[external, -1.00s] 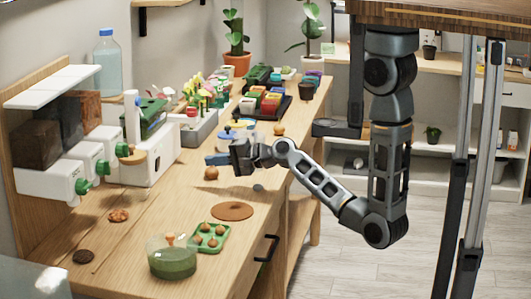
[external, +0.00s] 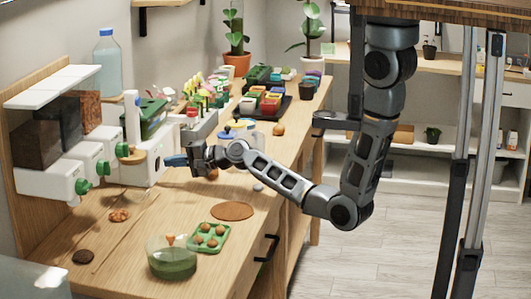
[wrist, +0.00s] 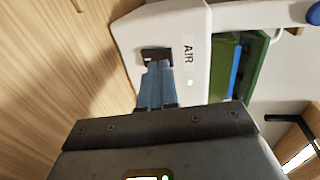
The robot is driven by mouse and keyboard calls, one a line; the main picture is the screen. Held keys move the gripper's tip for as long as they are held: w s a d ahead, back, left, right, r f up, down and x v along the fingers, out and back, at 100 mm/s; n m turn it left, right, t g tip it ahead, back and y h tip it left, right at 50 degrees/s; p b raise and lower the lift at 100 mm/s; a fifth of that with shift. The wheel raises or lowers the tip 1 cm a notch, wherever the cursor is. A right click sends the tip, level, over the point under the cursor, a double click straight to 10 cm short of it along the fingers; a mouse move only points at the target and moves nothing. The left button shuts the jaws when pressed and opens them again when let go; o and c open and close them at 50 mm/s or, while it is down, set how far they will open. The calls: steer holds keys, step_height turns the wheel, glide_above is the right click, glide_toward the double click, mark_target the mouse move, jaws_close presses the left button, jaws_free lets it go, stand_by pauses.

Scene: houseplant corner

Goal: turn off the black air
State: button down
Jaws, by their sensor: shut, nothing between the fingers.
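A white box (wrist: 185,25) with the word AIR on its face fills the top middle of the wrist view. A black switch (wrist: 155,53) sits on that face beside the lettering, and a small pale dot shows below the letters. My gripper (wrist: 157,68) has its blue fingers closed together, with their tips right at the switch's lower edge. I cannot tell whether they touch it or which way it is set. In the external view my gripper (external: 170,160) is in front of the white box (external: 155,165) at the wall side of the bench. The switch cannot be made out there.
White dispensers with green knobs (external: 83,186) stand left of the box. A glass bowl (external: 172,262), a green tray (external: 210,237) and a brown disc (external: 232,211) lie nearer the front. Pots and flowers crowd the bench behind my gripper.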

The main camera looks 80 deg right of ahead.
steer(key=shift+w, duration=0.6)
steer(key=shift+w+r, duration=0.3)
steer(key=shift+w, duration=0.05)
steer(key=shift+f, duration=0.1)
steer(key=shift+s, duration=0.1)
steer(key=shift+s+p, duration=0.35)
steer(key=s+r, duration=0.4)
steer(key=s, duration=0.8)
steer(key=shift+s+r, duration=0.15)
steer(key=shift+r, duration=0.2)
